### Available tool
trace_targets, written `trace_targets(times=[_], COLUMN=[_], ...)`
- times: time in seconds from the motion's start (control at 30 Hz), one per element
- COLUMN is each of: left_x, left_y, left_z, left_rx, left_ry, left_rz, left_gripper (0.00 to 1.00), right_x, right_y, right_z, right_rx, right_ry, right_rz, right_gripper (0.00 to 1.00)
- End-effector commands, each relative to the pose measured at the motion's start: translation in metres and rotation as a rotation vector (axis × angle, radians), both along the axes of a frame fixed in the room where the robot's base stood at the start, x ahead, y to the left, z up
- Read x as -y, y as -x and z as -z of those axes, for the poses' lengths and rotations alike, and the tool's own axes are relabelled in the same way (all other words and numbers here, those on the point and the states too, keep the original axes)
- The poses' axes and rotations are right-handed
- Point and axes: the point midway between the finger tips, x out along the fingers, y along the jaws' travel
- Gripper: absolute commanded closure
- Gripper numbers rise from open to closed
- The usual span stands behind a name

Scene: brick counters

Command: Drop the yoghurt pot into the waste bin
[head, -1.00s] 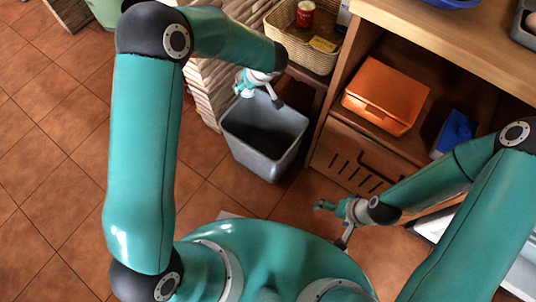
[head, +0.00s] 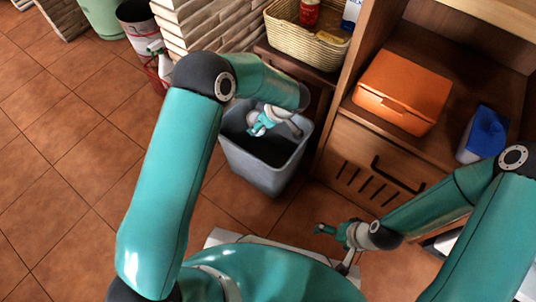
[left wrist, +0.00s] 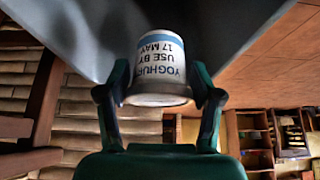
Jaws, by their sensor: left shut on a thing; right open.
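The waste bin (head: 255,172) is a grey open-topped bin on the tiled floor in the head view. My left gripper (head: 262,122) is over its opening, pointing down and partly hidden by my forearm. In the left wrist view the left gripper (left wrist: 160,98) is shut on the yoghurt pot (left wrist: 160,70), a white pot with a blue band and a "use by 17 May" label. A grey bin wall (left wrist: 60,30) shows close beside the pot there. The pot is hard to make out in the head view. My right gripper (head: 331,247) is open and empty, low over the floor.
A wooden shelf unit stands right of the bin with an orange box (head: 402,90) and a blue-and-white container (head: 484,135). A wicker basket (head: 305,40) sits behind the bin. A green bin (head: 104,18) and another bin (head: 138,20) stand back left. Floor at left is clear.

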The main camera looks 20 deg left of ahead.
Motion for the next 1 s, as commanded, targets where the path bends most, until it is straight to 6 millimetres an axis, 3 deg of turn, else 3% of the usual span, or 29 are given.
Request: trace_targets(times=[0.2,0.53,0.57,0.7,0.73,1.0], left_x=[0.0,0.0,0.0,0.0,0.0,0.0], left_y=[0.0,0.0,0.0,0.0,0.0,0.0], left_z=[0.018,0.02,0.02,0.02,0.02,0.021], left_rx=[0.0,0.001,0.001,0.001,0.001,0.0], left_ry=[0.0,0.0,0.0,0.0,0.0,0.0], left_rz=[0.001,0.0,0.0,0.0,0.0,0.001], left_gripper=[0.74,0.74,0.33,0.09,0.05,0.05], right_x=[0.0,0.0,0.0,0.0,0.0,0.0], right_y=[0.0,0.0,0.0,0.0,0.0,0.0], right_z=[0.001,0.001,0.001,0.001,0.001,0.001], right_rx=[0.0,0.0,0.0,0.0,0.0,0.0], right_ry=[0.0,0.0,0.0,0.0,0.0,0.0], right_rz=[0.0,0.0,0.0,0.0,0.0,0.0], right_gripper=[0.0,0.0,0.0,0.0,0.0,0.0])
